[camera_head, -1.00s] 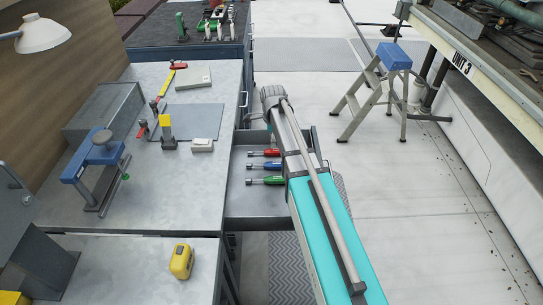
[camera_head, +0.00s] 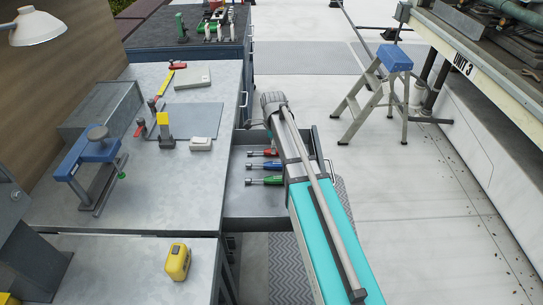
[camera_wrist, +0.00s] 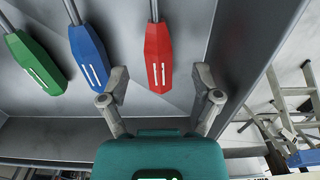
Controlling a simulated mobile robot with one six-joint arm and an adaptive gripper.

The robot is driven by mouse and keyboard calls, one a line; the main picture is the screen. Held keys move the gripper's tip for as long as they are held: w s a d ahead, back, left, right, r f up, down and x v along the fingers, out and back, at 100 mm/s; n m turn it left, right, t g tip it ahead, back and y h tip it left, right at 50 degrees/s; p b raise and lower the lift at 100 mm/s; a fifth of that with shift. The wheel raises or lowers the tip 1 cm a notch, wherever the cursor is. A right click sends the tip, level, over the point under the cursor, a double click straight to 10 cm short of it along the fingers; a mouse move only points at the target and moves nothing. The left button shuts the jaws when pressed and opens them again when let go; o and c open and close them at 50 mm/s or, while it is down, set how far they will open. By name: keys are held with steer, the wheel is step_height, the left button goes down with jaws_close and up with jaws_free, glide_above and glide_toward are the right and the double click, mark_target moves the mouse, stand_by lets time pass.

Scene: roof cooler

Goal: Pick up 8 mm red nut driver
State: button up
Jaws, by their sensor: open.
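The red nut driver (camera_wrist: 158,58) lies in the open drawer (camera_head: 262,203). In the head view its red handle (camera_head: 271,153) is the farthest of three, and its shaft points left. In the wrist view the red handle lies ahead of my gripper (camera_wrist: 160,88), between the lines of its two spread fingers. My gripper is open and empty. The left fingertip is close to the blue handle. I cannot tell the height of the fingers above the handles.
A blue nut driver (camera_wrist: 89,58) and a green nut driver (camera_wrist: 37,64) lie left of the red one in the wrist view. The drawer's side wall (camera_wrist: 236,60) rises close to the right finger. A step stool (camera_head: 375,90) stands on the floor to the right.

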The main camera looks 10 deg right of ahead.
steer(key=shift+f+b, duration=0.95)
steer(key=shift+f, duration=0.3)
jaws_close()
